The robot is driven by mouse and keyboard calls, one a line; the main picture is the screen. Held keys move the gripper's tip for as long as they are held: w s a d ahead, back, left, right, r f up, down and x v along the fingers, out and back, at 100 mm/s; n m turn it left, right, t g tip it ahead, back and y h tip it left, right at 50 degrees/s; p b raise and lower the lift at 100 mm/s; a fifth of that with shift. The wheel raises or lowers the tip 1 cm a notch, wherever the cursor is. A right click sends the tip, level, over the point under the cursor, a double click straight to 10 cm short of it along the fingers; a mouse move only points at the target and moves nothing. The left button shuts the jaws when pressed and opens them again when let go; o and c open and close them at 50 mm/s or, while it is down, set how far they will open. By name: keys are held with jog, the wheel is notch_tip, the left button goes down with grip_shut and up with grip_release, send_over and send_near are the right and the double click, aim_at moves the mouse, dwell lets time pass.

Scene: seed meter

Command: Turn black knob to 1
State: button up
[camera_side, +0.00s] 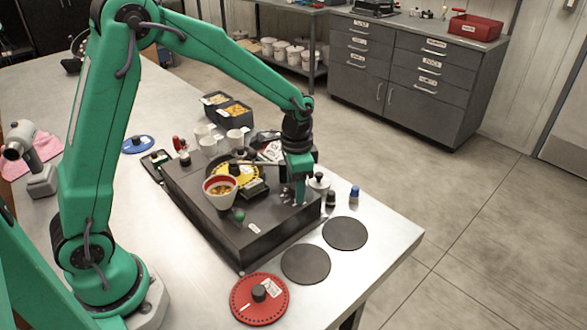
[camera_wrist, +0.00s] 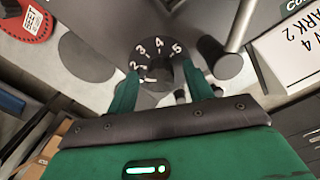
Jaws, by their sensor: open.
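The black knob (camera_wrist: 158,73) shows in the wrist view on a dark round dial with white numbers around its far side, several of them readable up to 5. A small white mark shows near its lower left; I cannot tell for sure which number the knob points at. My gripper (camera_wrist: 162,70) is open, with one green finger on each side of the knob; I cannot tell whether either touches it. In the side view my gripper (camera_side: 300,197) points down at the right end of the black meter box (camera_side: 245,238), and the fingers hide most of the knob.
A funnel with a red rim (camera_side: 220,187), a yellow disc (camera_side: 238,172) and a green ball knob (camera_side: 238,215) are on the box. Small bottles, one with a blue cap (camera_side: 354,192), stand right. Two dark discs (camera_side: 345,234) and a red disc (camera_side: 245,293) lie in front.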

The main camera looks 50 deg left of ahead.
jog(key=c, duration=1)
jog(key=shift+o, duration=0.2)
jog(key=shift+n, duration=0.5)
jog(key=n, duration=0.3)
jog(key=shift+w+r+n, duration=0.1)
jog(key=shift+n, duration=1.9)
jog(key=o, duration=1)
jog(key=shift+c, duration=0.2)
